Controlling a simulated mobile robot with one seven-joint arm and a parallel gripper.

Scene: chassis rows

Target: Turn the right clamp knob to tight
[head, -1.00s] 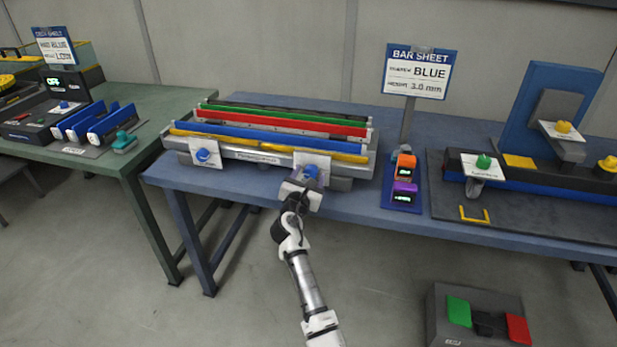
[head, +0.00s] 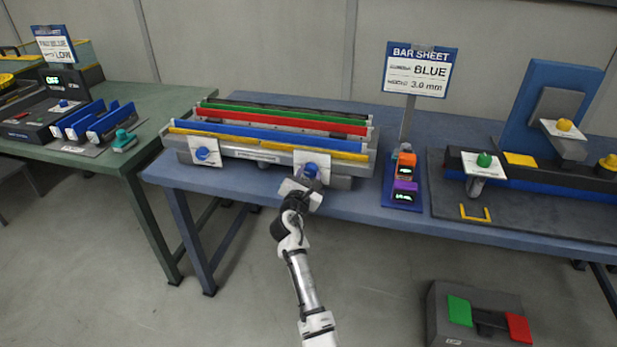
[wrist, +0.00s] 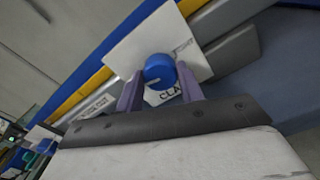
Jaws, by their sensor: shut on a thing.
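The right clamp knob (head: 310,170) is a round blue knob on a white plate at the front right of the bar fixture. In the wrist view the knob (wrist: 160,70) shows a pale pointer line toward the lower left. The plate (wrist: 135,43) carries partly readable lettering, with what looks like "TIGHT" to the knob's upper right. My gripper (wrist: 160,88) is shut on the knob, one purple finger on each side, and looks rolled relative to the plate. In the head view my gripper (head: 303,184) reaches it from the front. The left clamp knob (head: 203,154) is also blue.
The fixture holds blue (head: 265,135), red, green and yellow bars on the blue table (head: 350,207). A sign (head: 419,73) reading BLUE 3.0 mm and a small display stand (head: 403,195) are to the right. A pedal box (head: 480,312) is on the floor.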

